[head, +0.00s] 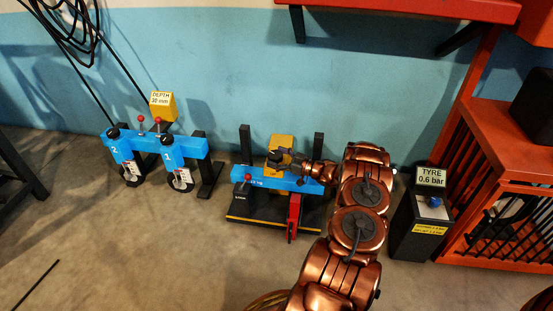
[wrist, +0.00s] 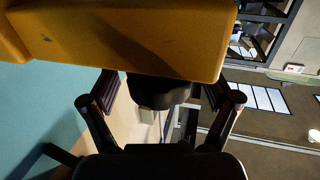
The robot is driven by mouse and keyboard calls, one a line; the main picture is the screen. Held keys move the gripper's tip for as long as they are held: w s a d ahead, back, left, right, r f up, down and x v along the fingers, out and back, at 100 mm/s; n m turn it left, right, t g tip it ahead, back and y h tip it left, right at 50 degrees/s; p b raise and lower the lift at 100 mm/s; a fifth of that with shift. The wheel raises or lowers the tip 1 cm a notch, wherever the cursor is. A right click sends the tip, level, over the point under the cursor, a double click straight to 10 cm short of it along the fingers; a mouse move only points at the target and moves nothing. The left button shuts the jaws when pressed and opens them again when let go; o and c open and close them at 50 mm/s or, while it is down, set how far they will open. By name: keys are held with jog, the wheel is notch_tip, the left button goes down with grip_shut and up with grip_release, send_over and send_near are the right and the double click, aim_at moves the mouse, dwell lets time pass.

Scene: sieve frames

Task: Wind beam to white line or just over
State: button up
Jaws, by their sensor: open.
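A blue beam (head: 308,185) stands between two black posts on a dark base (head: 260,222) in the middle of the head view. A yellow housing (head: 287,142) sits on it, with a black knob (head: 276,155) at its front. My gripper (head: 296,160) is at the housing, beside the knob. In the wrist view the yellow housing (wrist: 130,35) fills the top. The knob (wrist: 158,92) lies between the fingers of my open gripper (wrist: 160,95), with gaps at both sides. I cannot make out a white line by the beam.
A red part (head: 294,215) stands at the beam's front. Another blue frame (head: 150,142) marked 1 and 2 stands left, with a "DEPTH 30 mm" sign (head: 162,99). A black post (head: 408,228) with a "TYRE 0.6 bar" sign (head: 431,177) stands right, by an orange cage (head: 510,165).

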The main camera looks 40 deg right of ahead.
jog(key=c, duration=1.2)
jog(key=shift+o, duration=0.2)
jog(key=shift+r+m+h+p, duration=0.1)
jog(key=shift+m+h+p, duration=0.3)
jog(key=shift+h+p, duration=0.15)
